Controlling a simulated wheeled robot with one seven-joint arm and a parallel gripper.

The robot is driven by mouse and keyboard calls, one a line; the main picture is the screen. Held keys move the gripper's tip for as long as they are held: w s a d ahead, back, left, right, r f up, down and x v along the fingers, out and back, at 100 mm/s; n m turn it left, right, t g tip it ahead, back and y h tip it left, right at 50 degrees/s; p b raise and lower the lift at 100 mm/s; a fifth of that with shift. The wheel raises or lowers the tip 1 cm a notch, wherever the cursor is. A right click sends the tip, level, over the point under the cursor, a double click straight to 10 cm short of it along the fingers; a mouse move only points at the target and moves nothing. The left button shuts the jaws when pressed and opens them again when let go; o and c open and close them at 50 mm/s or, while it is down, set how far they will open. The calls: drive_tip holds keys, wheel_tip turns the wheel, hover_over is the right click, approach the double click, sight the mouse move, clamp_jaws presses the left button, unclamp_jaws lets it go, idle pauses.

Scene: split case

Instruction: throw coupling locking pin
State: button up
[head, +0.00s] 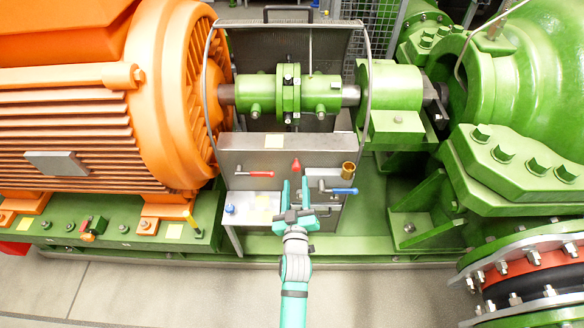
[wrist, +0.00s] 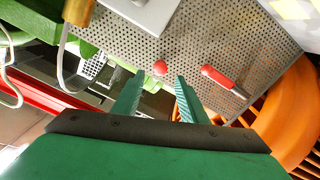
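My gripper (head: 295,186) is open and empty in front of the control panel, its teal fingers pointing at the panel. A red knob (head: 296,166) stands just beyond the fingertips. In the wrist view the red knob (wrist: 160,68) shows beyond and between the two open fingertips (wrist: 157,82), with no visible contact. A red-handled lever (head: 255,174) is left of the knob; it also shows in the wrist view (wrist: 218,79). A blue-handled lever (head: 341,191) is to the right. The green coupling (head: 290,92) lies above. I cannot tell which part is the locking pin.
A brass cylinder (head: 348,170) stands right of the knob. The perforated guard (wrist: 225,35) backs the levers. An orange motor (head: 165,95) is at left and a green pump casing (head: 530,80) at right. The floor (head: 140,290) in front is clear.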

sight(296, 170)
drive_tip(key=w, duration=0.7)
drive_tip(key=shift+w, duration=0.35)
drive_tip(key=shift+c, duration=0.3)
